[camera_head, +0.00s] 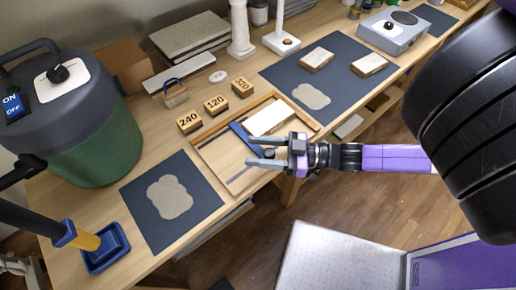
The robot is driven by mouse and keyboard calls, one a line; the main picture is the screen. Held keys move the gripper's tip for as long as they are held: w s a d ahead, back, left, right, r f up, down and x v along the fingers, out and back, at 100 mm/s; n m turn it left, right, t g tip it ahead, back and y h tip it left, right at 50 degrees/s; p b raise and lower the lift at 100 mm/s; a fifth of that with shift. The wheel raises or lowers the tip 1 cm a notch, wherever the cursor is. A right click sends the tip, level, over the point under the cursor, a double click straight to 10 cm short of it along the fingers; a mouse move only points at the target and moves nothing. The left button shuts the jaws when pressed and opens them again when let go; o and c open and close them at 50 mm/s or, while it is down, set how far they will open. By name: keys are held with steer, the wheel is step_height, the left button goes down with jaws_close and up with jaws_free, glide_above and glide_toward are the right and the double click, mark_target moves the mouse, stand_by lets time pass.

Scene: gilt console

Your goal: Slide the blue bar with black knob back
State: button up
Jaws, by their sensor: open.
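The blue bar (241,137) lies across a shallow wooden frame (223,167) near the front edge of the table. Its black knob (269,153) is small and dark and shows between the fingers of my gripper (250,151). The gripper reaches in from the right with its two grey fingers spread apart, one on the far side of the knob and one on the near side. Part of the bar is hidden behind the fingers. I cannot tell whether either finger touches the knob.
A white block (269,119) lies in the frame, right of the bar. Wooden number blocks (216,104) stand behind the frame. Dark mats (141,215) lie on both sides. A green canister (86,143) and a blue tray (107,248) stand at left.

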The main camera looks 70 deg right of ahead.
jaws_close()
stand_by(1.4)
